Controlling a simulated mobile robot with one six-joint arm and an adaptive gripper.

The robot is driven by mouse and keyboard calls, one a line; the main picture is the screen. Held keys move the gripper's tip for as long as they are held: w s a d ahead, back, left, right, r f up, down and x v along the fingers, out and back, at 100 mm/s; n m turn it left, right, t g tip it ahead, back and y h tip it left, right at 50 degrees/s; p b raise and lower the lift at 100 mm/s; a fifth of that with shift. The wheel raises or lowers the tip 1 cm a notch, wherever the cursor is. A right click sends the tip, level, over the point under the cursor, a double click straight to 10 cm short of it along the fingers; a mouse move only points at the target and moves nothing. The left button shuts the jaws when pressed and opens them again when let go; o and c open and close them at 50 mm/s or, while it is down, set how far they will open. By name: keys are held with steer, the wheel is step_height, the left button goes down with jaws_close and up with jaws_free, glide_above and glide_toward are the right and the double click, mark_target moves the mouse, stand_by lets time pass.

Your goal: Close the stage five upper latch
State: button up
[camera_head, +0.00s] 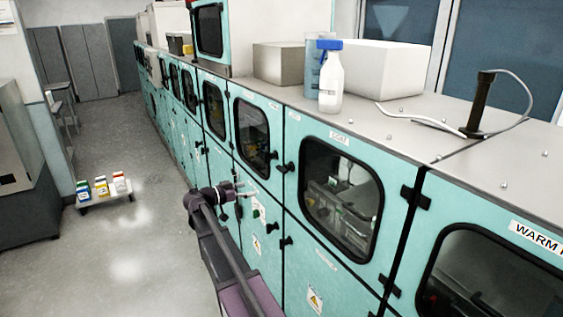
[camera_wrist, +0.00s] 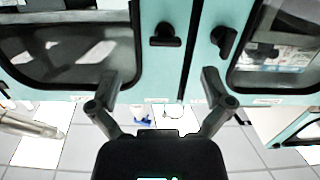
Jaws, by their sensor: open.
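A row of teal cabinet doors carries black latches. In the head view one upper latch (camera_head: 273,155) is on the narrower windowed door, and another upper latch (camera_head: 287,168) is on the "COAT" door (camera_head: 300,130). No stage number is readable. My gripper (camera_head: 243,191) is open and empty, in front of the doors, below and left of these latches. In the wrist view my open gripper (camera_wrist: 158,84) has its fingers apart below two black latches. Neither is touched.
A white bottle with a blue cap (camera_head: 330,80), a white box (camera_head: 375,70) and a grey box (camera_head: 280,63) stand on the cabinet top. A low cart (camera_head: 104,198) with small coloured boxes stands on the floor at left. The aisle floor (camera_head: 130,245) is mostly clear.

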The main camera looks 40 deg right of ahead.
mark_target(279, 170)
steer(key=r, duration=0.2)
steer(key=w+d+m+h, duration=0.1)
steer(key=shift+r, duration=0.4)
steer(key=shift+d, duration=0.1)
steer(key=d, duration=0.4)
steer(key=s+d, duration=0.1)
steer(key=d, duration=0.8)
steer(key=shift+s+d, duration=0.25)
steer(key=shift+d, duration=0.05)
steer(key=shift+c, duration=0.2)
steer(key=c, duration=0.9)
